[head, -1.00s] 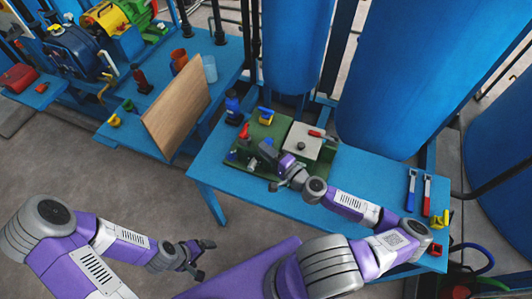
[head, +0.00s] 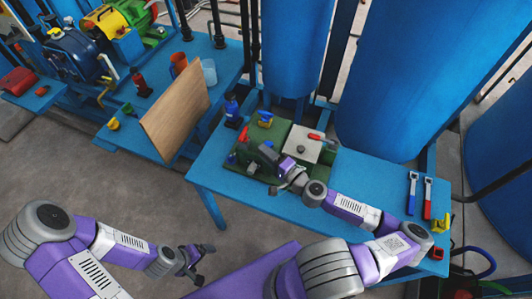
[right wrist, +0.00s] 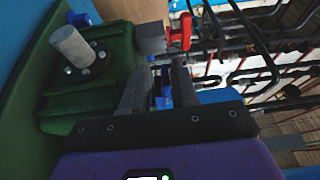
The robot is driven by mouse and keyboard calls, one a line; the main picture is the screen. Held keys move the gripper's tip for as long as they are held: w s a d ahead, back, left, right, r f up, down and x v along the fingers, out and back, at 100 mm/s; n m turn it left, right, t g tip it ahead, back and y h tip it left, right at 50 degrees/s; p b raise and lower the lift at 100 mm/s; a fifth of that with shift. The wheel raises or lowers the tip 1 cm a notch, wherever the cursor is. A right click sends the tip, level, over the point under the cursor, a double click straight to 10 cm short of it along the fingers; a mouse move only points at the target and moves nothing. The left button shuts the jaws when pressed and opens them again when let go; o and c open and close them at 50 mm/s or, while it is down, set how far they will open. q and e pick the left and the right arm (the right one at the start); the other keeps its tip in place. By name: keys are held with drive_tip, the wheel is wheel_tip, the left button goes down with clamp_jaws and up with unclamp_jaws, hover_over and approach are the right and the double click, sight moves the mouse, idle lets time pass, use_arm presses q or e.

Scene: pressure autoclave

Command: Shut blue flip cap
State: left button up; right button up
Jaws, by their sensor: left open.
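The green unit (head: 243,172) stands on the blue table, with a pale square plate on its right part. A small blue part (head: 232,158), possibly the flip cap, shows at its left edge near a red handle (head: 243,133). My right gripper (head: 272,170) is at the front of the unit, low and close to it. In the right wrist view its two dark fingers (right wrist: 160,82) are apart, with a blue piece (right wrist: 164,90) showing in the gap; I cannot tell whether they touch it. My left gripper (head: 200,262) is open and empty over the floor, away from the table.
A blue bottle (head: 232,108) stands behind the unit's left side. A wooden board (head: 176,115) leans at the left bench. Blue and red handled tools (head: 427,198) lie on the table's right end. The table's front left corner is bare.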

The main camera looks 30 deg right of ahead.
drive_tip(key=shift+s+a+f, duration=0.15)
drive_tip(key=shift+f, duration=0.05)
drive_tip(key=v, duration=0.7)
drive_tip(key=shift+s+d+r, duration=0.15)
drive_tip(key=shift+d+r, duration=0.1)
